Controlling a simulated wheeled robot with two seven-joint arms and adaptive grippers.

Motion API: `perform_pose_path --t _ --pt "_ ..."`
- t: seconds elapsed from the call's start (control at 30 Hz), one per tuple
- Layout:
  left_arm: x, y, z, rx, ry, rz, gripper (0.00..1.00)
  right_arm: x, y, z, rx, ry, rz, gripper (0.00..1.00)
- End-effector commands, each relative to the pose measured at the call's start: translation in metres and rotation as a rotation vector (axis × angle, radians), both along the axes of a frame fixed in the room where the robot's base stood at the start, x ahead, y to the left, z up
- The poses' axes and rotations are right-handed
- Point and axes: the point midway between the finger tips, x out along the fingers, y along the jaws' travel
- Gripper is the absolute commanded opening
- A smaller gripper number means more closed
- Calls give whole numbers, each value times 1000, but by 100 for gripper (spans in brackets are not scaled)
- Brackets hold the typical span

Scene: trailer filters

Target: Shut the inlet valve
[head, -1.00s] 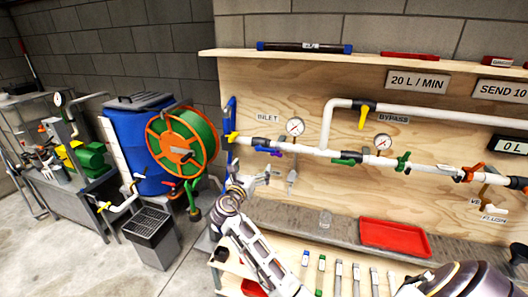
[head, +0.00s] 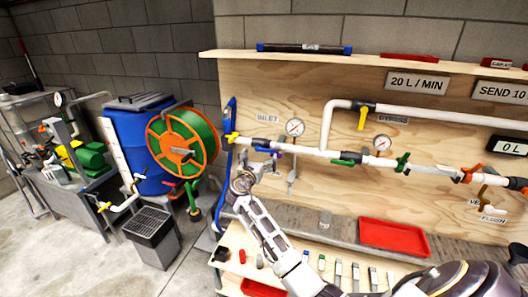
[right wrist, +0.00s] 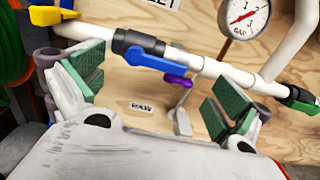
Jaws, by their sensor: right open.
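The inlet valve has a black body (right wrist: 138,42) on the white pipe under the INLET label (head: 267,118). Its blue lever (right wrist: 155,62) lies along the pipe, just below it. In the head view the valve (head: 265,144) is partly crowded by my gripper. My right gripper (head: 262,168) is in front of and just below the valve. In the right wrist view its green-padded fingers (right wrist: 155,92) are wide apart and empty, with the blue lever beyond the gap between them. No contact with the lever shows. My left gripper is not in view.
A yellow handle (right wrist: 52,15) sits left of the valve, and a small purple handle (right wrist: 176,83) lies just below right. A pressure gauge (head: 295,127) stands above the pipe. A green hose reel (head: 184,142) is at left. A red tray (head: 393,236) lies on the bench.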

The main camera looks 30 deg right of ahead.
Motion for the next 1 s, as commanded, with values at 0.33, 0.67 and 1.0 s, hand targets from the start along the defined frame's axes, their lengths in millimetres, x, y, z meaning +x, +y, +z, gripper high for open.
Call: perform_pose_path --t 0.33,0.67,1.0 --pt "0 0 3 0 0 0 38 25 -29 1 -2 1 0 100" --pt "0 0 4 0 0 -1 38 33 -38 0 0 0 1 100" --pt "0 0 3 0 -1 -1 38 33 -38 0 0 0 1 88"
